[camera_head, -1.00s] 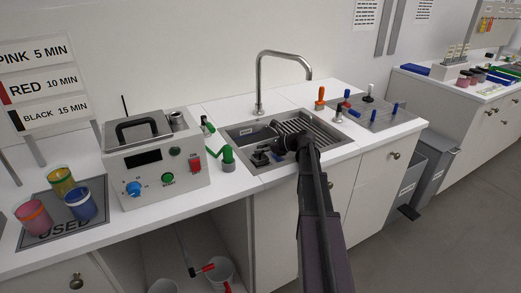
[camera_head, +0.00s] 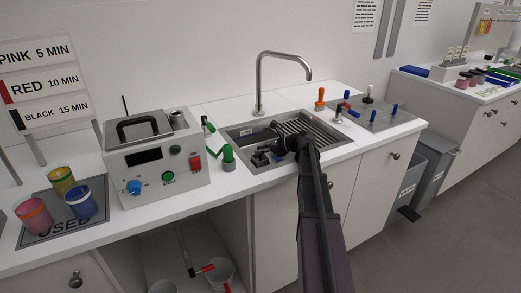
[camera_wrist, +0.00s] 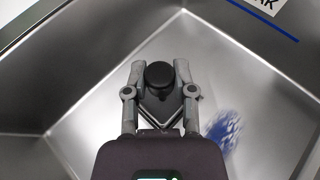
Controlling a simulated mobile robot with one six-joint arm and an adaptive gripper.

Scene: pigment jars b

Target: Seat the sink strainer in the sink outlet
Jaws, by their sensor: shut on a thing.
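My gripper (camera_wrist: 160,75) is shut on the black round knob of the sink strainer (camera_wrist: 160,76) in the wrist view. A dark angular part shows below the knob, between the fingers. The gripper is inside the steel sink basin (camera_wrist: 75,110), low over its floor. In the head view my gripper (camera_head: 262,157) is a small dark shape in the left part of the sink (camera_head: 240,132). The sink outlet is not visible; my gripper and the strainer may cover it. I cannot tell whether the strainer touches the floor.
A blue patch (camera_wrist: 226,130) shows on the basin floor, right of the gripper. The steel tap (camera_head: 260,85) stands behind the sink. The basin walls are close around the gripper.

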